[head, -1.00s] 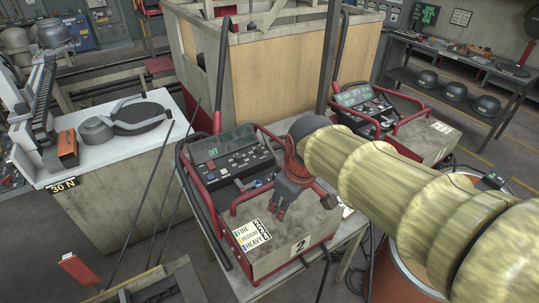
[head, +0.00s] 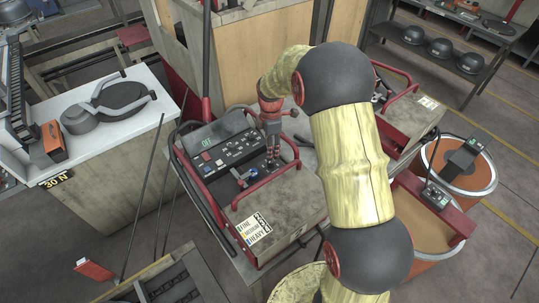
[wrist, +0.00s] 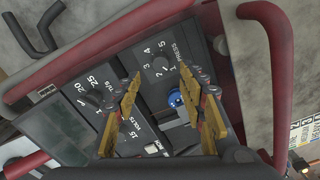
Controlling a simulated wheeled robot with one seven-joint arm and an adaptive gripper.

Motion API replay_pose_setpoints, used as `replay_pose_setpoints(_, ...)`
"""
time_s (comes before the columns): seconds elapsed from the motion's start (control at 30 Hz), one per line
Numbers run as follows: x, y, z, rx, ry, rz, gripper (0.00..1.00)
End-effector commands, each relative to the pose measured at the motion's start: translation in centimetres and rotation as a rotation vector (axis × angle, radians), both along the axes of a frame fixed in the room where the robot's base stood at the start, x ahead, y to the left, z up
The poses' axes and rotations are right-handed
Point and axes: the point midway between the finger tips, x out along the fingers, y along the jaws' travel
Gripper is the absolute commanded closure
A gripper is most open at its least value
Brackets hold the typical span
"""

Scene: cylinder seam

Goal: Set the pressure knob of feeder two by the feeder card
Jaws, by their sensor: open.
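Feeder two (head: 285,205) is a grey box with red tube handles in the head view. Its dark sloped control panel (head: 225,150) has a small green display. The feeder card (head: 253,229), with FINE, MEDIUM and HEAVY rows, is on the box's front left; its numbers are too small to read. A corner of it shows in the wrist view (wrist: 306,134). There the pressure knob (wrist: 160,66) sits beside the word PRESS and a scale of 1 to 5; its pointer is unclear. My gripper (wrist: 160,77) is open above the panel, yellow fingers either side of the knob's area. Contact is not visible.
A blue knob (wrist: 175,99) sits close to the pressure knob, near the right finger. A red tube handle (wrist: 225,70) borders the panel. A second feeder (head: 410,120) stands behind to the right. A white bench (head: 125,85) is at left.

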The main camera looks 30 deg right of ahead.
Motion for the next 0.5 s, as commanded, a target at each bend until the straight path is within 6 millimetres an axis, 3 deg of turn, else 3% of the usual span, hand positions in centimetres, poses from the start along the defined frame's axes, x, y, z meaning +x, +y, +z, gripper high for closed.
replay_pose_setpoints(0.3, -0.1, 0.0, -4.9, 0.001, 0.003, -0.002, 0.59)
replay_pose_setpoints(0.5, -0.1, 0.0, -6.4, 0.000, 0.001, -0.003, 0.59)
